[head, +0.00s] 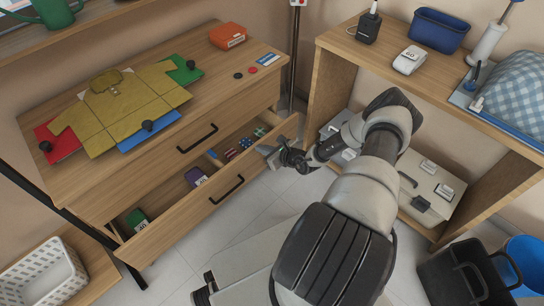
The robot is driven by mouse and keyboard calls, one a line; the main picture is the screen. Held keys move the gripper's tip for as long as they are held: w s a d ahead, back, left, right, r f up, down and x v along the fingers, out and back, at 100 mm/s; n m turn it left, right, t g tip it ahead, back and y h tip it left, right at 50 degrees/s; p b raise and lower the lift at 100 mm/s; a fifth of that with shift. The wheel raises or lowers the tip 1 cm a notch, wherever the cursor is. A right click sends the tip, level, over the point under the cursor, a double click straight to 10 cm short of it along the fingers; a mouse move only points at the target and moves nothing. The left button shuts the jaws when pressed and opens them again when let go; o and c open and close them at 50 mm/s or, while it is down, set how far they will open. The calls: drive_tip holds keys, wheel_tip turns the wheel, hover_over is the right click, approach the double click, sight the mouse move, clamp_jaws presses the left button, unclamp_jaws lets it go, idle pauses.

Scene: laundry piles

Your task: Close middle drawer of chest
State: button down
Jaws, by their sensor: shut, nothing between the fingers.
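The wooden chest (85,203) stands at the left. Its upper drawer, with a black handle (197,138), is shut. Below it a drawer (172,225) is pulled out, with a black handle (227,190) on its front. Inside it lie a green box (137,219), a purple item (195,176) and several small coloured things (238,148). Any drawer below is hidden. My gripper (271,156) is shut and empty at the right end of the open drawer's front. I cannot tell whether it touches the wood.
A wooden shelf unit (328,75) stands at the right, with a cream case (432,185) on its lower level. A white basket (42,280) is at lower left, a black bin (462,272) at lower right.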

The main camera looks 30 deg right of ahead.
drive_tip(key=w+a, duration=0.2)
drive_tip(key=w, duration=0.4)
drive_tip(key=shift+w+b, duration=0.4)
drive_tip(key=shift+b, duration=0.05)
drive_tip(key=shift+a, duration=0.1)
